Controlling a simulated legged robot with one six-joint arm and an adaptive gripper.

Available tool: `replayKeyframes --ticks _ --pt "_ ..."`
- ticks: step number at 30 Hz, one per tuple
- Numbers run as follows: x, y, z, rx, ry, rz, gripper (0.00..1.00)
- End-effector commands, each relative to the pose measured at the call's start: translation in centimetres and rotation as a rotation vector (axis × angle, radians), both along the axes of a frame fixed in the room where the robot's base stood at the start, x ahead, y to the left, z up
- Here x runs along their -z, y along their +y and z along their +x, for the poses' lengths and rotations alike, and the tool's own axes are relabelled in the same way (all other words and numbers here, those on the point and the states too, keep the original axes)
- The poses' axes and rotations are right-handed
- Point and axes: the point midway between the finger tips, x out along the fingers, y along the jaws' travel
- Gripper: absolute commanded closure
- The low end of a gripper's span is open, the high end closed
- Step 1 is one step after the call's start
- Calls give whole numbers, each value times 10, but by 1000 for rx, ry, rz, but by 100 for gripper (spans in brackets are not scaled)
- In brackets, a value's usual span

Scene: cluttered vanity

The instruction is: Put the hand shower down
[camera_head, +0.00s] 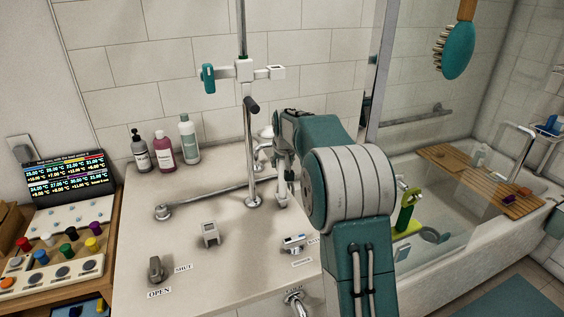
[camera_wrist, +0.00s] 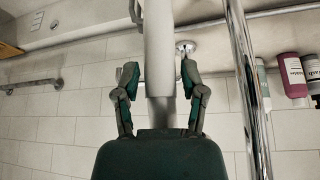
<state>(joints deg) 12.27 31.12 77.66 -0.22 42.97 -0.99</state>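The hand shower shows in the wrist view as a pale grey handle (camera_wrist: 158,50) between the two teal fingers of my gripper (camera_wrist: 159,78), running out from near the palm. In the head view my gripper (camera_head: 284,165) hangs above the back of the white counter, right of the upright chrome pipe. A small pale part of the hand shower (camera_head: 266,132) shows beside it; my arm hides much of the rest.
A wall rail carries a white bracket (camera_head: 243,70) with a teal knob. Three bottles (camera_head: 163,152) stand against the wall at left. Taps and a small grey block (camera_head: 210,233) sit on the counter (camera_head: 235,262), with bare surface between them. A bathtub (camera_head: 455,250) lies at right behind glass.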

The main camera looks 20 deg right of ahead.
Motion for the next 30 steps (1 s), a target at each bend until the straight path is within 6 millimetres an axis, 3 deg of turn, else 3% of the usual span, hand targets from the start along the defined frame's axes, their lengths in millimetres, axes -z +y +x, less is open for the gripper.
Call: replayKeyframes --ticks 14,30 --pt "-7 0 0 0 0 0 29" --pt "-97 11 -47 0 -1 0 29"
